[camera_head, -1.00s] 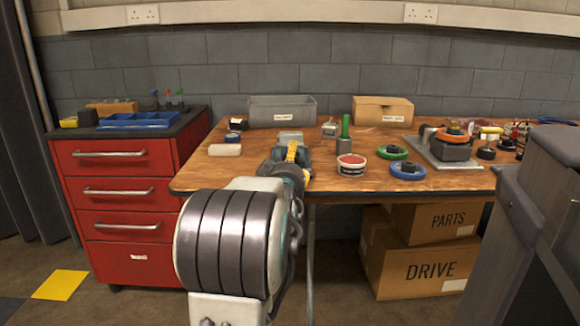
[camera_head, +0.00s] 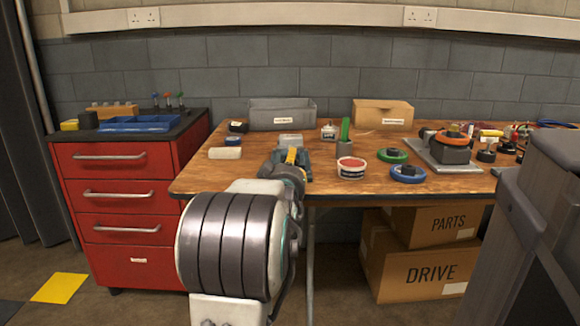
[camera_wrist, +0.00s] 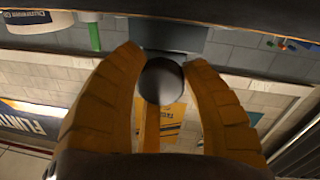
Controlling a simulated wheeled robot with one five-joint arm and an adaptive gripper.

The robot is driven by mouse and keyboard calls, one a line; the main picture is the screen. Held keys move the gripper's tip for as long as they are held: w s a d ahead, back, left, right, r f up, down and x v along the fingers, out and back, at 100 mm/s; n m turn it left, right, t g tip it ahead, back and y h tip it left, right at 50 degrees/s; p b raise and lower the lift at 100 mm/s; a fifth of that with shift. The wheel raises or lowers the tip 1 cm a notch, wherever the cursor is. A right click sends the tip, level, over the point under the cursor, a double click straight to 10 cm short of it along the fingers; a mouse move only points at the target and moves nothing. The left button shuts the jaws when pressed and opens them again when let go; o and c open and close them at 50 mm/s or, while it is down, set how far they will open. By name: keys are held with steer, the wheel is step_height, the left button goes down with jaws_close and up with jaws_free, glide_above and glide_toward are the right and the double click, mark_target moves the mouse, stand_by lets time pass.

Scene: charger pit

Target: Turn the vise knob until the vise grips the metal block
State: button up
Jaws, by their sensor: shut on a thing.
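In the wrist view the vise knob (camera_wrist: 162,82) is a dark, rounded knob between the two yellow fingers of my gripper (camera_wrist: 164,57). The fingers are closed around it, one on each side. In the head view my gripper (camera_head: 291,156) is at the front part of the bench, and its yellow fingers show just beyond my wrist.
A red drawer cabinet (camera_head: 120,215) stands left. A dark grey structure (camera_head: 525,220) fills the lower right.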

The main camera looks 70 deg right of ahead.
steer(key=shift+c, duration=0.8)
steer(key=shift+f, duration=0.1)
steer(key=shift+m, duration=0.5)
steer(key=shift+f+m+y, duration=0.1)
steer(key=shift+m+y, duration=0.2)
steer(key=shift+m, duration=2.2)
steer(key=shift+w, duration=0.1)
steer(key=o, duration=1.2)
steer(key=shift+a, duration=0.1)
